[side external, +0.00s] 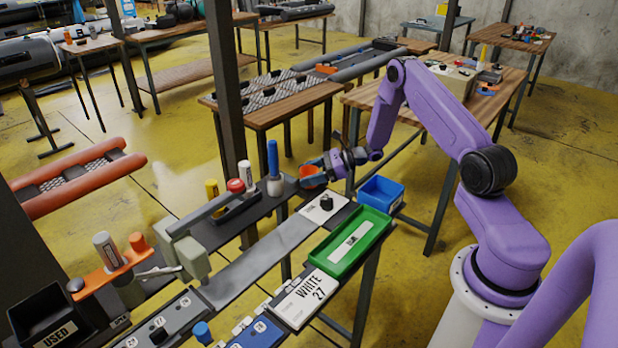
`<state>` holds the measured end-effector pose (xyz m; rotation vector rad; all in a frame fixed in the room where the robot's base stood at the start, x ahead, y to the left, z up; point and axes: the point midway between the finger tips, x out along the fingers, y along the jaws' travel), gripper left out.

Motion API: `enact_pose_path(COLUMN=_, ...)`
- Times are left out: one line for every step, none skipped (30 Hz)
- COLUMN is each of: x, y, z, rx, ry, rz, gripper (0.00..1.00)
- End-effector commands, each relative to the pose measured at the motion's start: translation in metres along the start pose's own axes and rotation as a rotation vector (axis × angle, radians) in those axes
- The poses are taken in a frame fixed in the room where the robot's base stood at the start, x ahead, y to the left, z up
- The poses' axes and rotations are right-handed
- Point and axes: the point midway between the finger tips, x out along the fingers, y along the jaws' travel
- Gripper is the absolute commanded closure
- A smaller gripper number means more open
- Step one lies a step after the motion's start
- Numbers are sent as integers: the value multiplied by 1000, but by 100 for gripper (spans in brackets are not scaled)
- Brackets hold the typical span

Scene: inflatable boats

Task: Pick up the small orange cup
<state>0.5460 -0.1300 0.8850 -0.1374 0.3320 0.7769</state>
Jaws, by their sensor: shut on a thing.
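My gripper (311,174) is near the middle of the side external view, above the far end of the bench. It is shut on a small orange cup (312,170), which shows between its dark fingers. The fingers hide part of the cup, and its tilt is hard to tell. The cup is held left of the blue bin and right of a blue-topped bottle.
A blue bin (380,193) and a green tray (350,241) stand on the bench. A blue-topped bottle (274,170) stands close left of my gripper. An orange cylinder (137,242) and a white-capped tube (108,248) stand on an orange rack. A dark post (225,90) rises behind.

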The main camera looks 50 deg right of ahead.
Motion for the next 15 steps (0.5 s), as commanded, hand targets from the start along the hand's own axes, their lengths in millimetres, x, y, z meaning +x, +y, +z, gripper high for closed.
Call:
enact_pose_path(x=0, y=0, z=0, rx=0, ry=0, rz=0, gripper=66)
enact_pose_path(x=0, y=0, z=1, rx=0, ry=0, rz=0, gripper=66)
enact_pose_path(x=0, y=0, z=1, rx=0, ry=0, rz=0, gripper=66)
enact_pose_path(x=-1, y=0, z=2, rx=0, ry=0, rz=0, gripper=66)
enact_pose_path(x=-1, y=0, z=3, rx=-1, ry=0, rz=0, gripper=66)
enact_pose_path(x=-1, y=0, z=4, rx=-1, ry=-1, rz=0, gripper=66)
enact_pose_path(x=-2, y=0, z=6, rx=-1, ry=-1, rz=0, gripper=66)
enact_pose_path(x=-3, y=0, z=8, rx=-2, ry=-1, rz=0, gripper=66)
enact_pose_path(x=-4, y=0, z=10, rx=-2, ry=-1, rz=0, gripper=66)
enact_pose_path(x=-4, y=0, z=13, rx=-2, ry=-1, rz=0, gripper=66)
enact_pose_path(x=-5, y=0, z=16, rx=-3, ry=-1, rz=0, gripper=66)
enact_pose_path(x=-7, y=-1, z=20, rx=-3, ry=-1, rz=-1, gripper=66)
enact_pose_path(x=-8, y=0, z=23, rx=-3, ry=-1, rz=-1, gripper=66)
enact_pose_path(x=-9, y=0, z=27, rx=-2, ry=-1, rz=-1, gripper=66)
enact_pose_path(x=-11, y=0, z=32, rx=-3, ry=-1, rz=-1, gripper=66)
